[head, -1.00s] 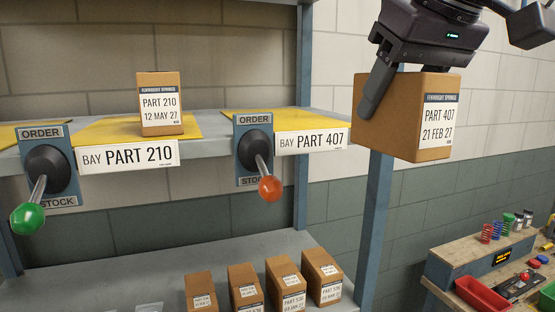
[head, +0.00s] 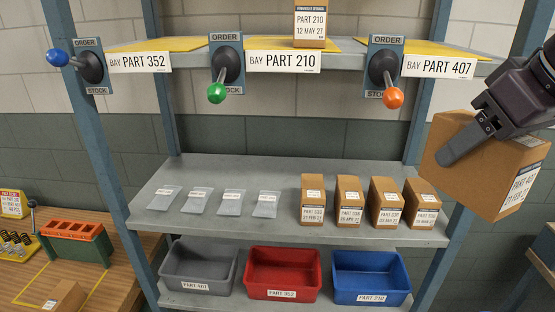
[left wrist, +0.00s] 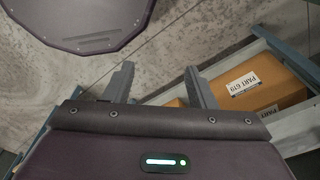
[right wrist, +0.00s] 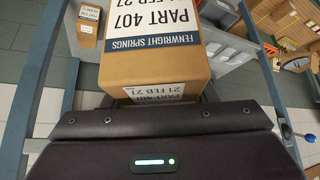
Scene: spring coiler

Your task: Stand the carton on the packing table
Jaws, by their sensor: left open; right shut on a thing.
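The PART 407 carton (head: 478,170) is a brown box with a white label, at the right of the head view. My right gripper (head: 468,146) is shut on it and holds it tilted in the air, to the right of the rack. One finger lies along its side; the other is hidden. The carton also fills the upper middle of the right wrist view (right wrist: 155,68). My left gripper (left wrist: 160,88) is open and empty in the left wrist view. A wooden table (head: 120,240) stands at the left; I cannot tell whether it is the packing table.
The rack's middle shelf (head: 240,175) holds bags and several small cartons. Grey, red and blue bins (head: 372,278) sit below. A PART 210 carton (head: 310,25) stands on the top shelf.

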